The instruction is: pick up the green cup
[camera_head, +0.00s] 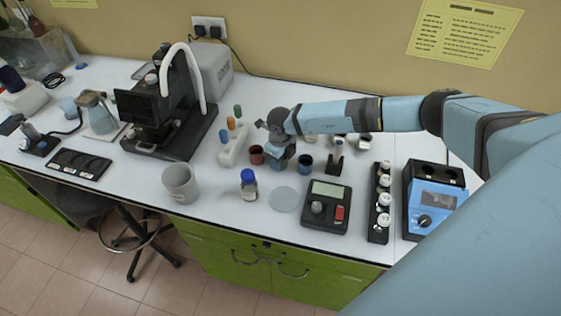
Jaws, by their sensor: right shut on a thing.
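My right gripper (277,158) reaches down over the bench from the right, between a red cup (257,154) on its left and a blue cup (306,162) on its right. It is shut on the green cup (278,166), which is mostly hidden by the gripper; only a small part shows below it. I cannot tell whether the cup is touching the bench or lifted. My left gripper is not in view.
A bottle with a blue cap (248,188), a round dish (284,199) and a scale (326,206) are in front. A grey beaker (181,184) stands near the front edge.

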